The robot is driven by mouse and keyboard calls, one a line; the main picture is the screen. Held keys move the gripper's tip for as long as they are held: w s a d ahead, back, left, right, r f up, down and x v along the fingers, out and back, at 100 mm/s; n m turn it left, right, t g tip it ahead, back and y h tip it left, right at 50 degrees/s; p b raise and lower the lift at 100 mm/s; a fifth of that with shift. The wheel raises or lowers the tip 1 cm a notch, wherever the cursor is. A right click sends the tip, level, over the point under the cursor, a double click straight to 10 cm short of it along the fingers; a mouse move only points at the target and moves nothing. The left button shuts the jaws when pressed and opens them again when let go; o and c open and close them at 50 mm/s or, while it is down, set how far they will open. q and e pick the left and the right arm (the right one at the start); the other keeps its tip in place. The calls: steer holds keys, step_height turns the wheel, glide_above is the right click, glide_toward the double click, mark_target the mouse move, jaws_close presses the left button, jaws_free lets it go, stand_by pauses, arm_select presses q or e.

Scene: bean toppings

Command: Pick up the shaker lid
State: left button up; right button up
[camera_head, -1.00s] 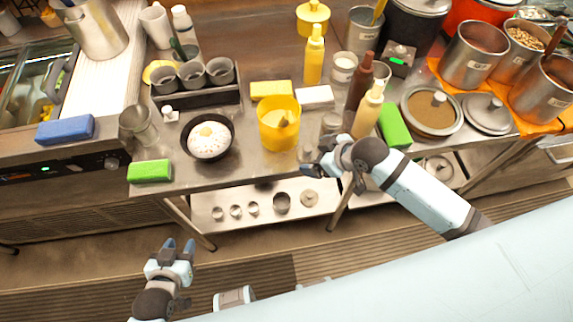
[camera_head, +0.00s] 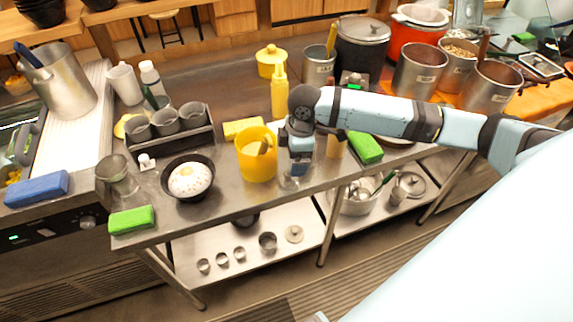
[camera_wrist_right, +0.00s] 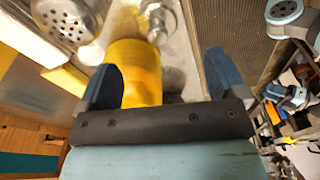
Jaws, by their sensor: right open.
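A metal shaker lid with holes (camera_wrist_right: 68,18) shows from close up at the top left of the right wrist view. A clear glassy piece (camera_wrist_right: 158,18) is at the top middle of that view. In the head view, a small glassy shape (camera_head: 289,184) lies just under my right gripper; I cannot tell which piece it is. My right gripper (camera_head: 297,172) points down beside the yellow container (camera_head: 256,160). Its fingers (camera_wrist_right: 162,72) are apart, and nothing is held. A small blue and white part at the wrist view's right edge may be my left gripper; its fingers are unclear.
A black bowl (camera_head: 190,194) and a three-cup holder (camera_head: 176,148) stand left of the yellow container. A green sponge (camera_head: 365,147) and a yellow bottle (camera_head: 279,95) are near my right arm. The table's front edge is close below the gripper.

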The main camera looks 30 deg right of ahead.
mark_target(289, 177)
steer(key=f, duration=0.6)
steer(key=w+a+f, duration=0.1)
steer(key=f, duration=0.2)
steer(key=shift+f, duration=0.2)
steer(key=c, duration=0.7)
